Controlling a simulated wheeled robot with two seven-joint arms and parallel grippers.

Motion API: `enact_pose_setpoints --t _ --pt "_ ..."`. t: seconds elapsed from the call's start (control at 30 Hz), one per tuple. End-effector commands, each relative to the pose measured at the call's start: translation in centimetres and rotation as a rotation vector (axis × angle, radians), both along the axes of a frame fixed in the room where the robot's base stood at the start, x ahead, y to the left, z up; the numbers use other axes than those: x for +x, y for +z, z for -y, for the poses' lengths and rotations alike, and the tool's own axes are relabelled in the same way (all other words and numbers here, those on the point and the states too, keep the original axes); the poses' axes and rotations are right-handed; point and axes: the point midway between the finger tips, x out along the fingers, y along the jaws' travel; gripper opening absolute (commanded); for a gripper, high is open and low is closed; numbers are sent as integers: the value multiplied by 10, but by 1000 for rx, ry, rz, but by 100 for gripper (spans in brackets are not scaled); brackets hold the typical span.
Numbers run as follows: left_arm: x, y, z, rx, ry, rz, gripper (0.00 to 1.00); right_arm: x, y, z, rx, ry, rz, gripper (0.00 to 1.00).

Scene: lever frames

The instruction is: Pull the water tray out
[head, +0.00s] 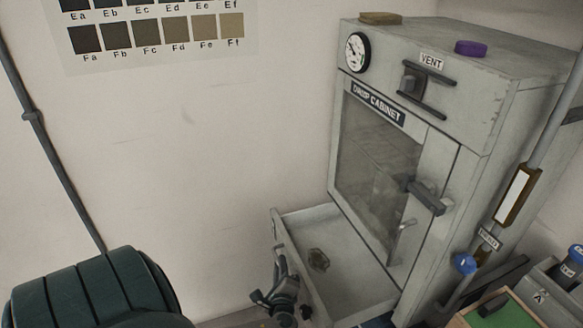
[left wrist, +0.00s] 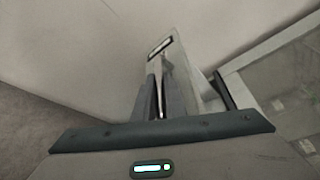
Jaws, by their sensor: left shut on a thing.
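The water tray (head: 340,248) is a grey, drawer-like tray standing well out from the bottom of the damp cabinet (head: 470,95) in the head view. A small round fitting (head: 318,260) lies on its floor. My left gripper (head: 281,268) is at the tray's outer front end and is shut on it. In the left wrist view, the two dark fingers of the left gripper (left wrist: 162,97) close around a thin part at the tray front, below a small framed label (left wrist: 160,46). The exact grip point is partly hidden. My right gripper is not in view.
The cabinet's glass door (head: 375,160) is shut, with a dark latch handle (head: 428,197). A gauge (head: 356,53) and a vent slider (head: 413,80) sit above it. At the lower right are a green-lined tray (head: 490,308) and blue-capped containers. Bare wall (head: 200,160) lies left of the tray.

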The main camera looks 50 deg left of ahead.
Motion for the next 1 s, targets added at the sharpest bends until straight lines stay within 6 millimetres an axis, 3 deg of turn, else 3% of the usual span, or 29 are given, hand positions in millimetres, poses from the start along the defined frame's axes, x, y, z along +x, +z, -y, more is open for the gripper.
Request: enact_pose_setpoints --t 0.37,0.4,0.47,1.0 --pt "-3 -1 0 -2 0 -1 0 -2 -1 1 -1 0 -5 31" --pt "-3 -1 0 -2 0 -1 20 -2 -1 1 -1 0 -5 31" --pt "-3 -1 0 -2 0 -1 29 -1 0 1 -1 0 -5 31" --pt "-10 1 9 -1 -2 0 29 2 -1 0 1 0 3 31"
